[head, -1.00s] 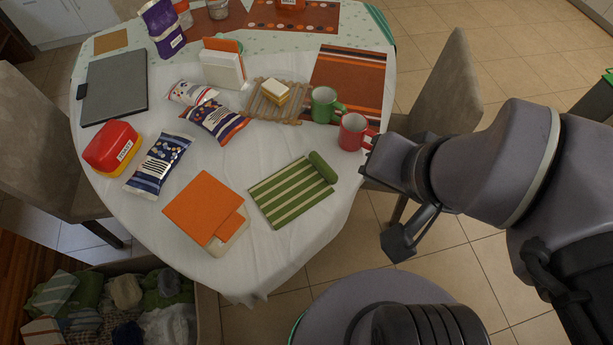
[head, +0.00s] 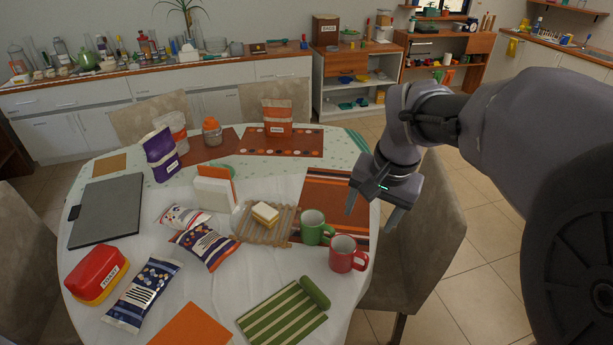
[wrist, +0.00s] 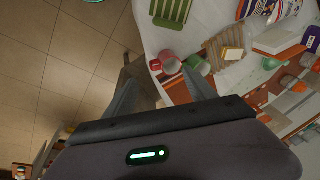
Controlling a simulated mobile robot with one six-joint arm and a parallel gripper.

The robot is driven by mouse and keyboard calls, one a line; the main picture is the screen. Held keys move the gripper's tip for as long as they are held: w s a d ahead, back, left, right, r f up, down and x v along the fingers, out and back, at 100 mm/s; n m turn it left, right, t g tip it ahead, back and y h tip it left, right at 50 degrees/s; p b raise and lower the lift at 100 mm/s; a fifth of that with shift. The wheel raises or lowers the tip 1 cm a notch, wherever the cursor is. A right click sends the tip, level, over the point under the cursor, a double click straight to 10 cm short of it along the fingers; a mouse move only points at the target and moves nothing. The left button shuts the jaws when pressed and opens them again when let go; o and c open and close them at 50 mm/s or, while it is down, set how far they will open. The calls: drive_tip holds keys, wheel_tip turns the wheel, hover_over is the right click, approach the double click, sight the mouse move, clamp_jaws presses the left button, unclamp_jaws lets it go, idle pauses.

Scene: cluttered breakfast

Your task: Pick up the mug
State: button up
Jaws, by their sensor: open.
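Two mugs stand upright near the right edge of the round table. The red mug (head: 343,256) is closer to me, its handle pointing right. The green mug (head: 314,228) stands just behind it to the left. Both also show in the wrist view, the red mug (wrist: 169,63) left of the green mug (wrist: 195,64). My gripper (head: 372,215) is open and empty, raised above the table's right side, up and to the right of the mugs. In the wrist view my gripper (wrist: 160,95) has its fingers spread, with the mugs beyond them.
A striped placemat (head: 328,197) lies behind the mugs. A wooden rack (head: 270,233) with a yellow-and-white block sits left of them. A green striped cloth (head: 280,318) lies in front. A chair (head: 425,235) stands against the table's right side.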

drive_tip(key=w+d+f+g, duration=0.1)
drive_tip(key=w+d+f, duration=0.1)
drive_tip(key=w+f, duration=0.35)
drive_tip(key=g, duration=0.1)
approach(363, 254)
drive_tip(key=shift+m+h, duration=0.4)
drive_tip(key=f+b, duration=0.1)
drive_tip(key=f, duration=0.1)
drive_tip(key=f+b, duration=0.2)
drive_tip(key=f, duration=0.1)
drive_tip(key=shift+w+a+f, duration=0.15)
drive_tip(key=shift+a+f, duration=0.2)
wheel_tip(363, 254, down, 7)
drive_tip(key=b, duration=0.3)
drive_tip(key=shift+r, duration=0.2)
clamp_jaws()
